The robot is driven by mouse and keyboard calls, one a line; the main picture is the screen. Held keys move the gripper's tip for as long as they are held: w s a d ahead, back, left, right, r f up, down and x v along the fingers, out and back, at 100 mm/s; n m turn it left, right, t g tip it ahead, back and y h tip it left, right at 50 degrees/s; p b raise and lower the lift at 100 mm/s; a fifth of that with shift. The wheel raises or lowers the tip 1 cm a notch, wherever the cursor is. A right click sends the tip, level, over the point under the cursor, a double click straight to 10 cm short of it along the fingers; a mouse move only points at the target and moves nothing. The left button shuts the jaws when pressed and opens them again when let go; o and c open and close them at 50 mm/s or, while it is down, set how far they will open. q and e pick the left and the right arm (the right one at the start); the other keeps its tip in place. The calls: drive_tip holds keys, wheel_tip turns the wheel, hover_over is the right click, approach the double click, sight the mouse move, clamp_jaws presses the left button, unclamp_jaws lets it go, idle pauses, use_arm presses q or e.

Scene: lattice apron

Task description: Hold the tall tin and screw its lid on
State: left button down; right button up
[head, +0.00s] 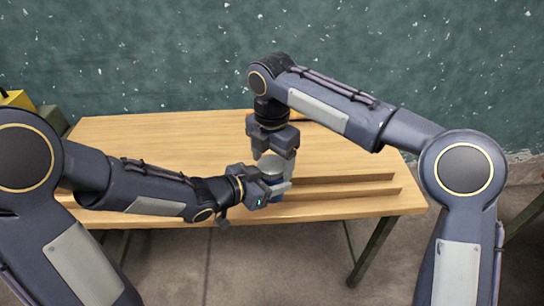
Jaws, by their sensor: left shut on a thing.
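The tall tin (277,196) is blue and stands upright near the front of the wooden table. My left gripper (272,190) comes in from the left and is shut on the tin's side. A pale grey round top, which looks like the lid (271,161), shows at the tin's upper end; whether it is seated cannot be told. My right gripper (273,152) points down directly above the tin, its fingers apart on either side of the grey top. Whether they touch it is unclear.
The wooden table (150,135) is mostly bare at the back left. Low wooden strips (350,190) run along its front right, beside the tin. A yellow object (16,99) and a dark green box (50,119) stand at the far left.

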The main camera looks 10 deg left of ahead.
drive_tip(key=c, duration=0.9)
drive_tip(key=m, duration=0.9)
drive_tip(key=shift+m, duration=0.3)
drive_tip(key=o, duration=1.1)
drive_tip(key=shift+c, duration=0.2)
drive_tip(key=shift+r, duration=2.25)
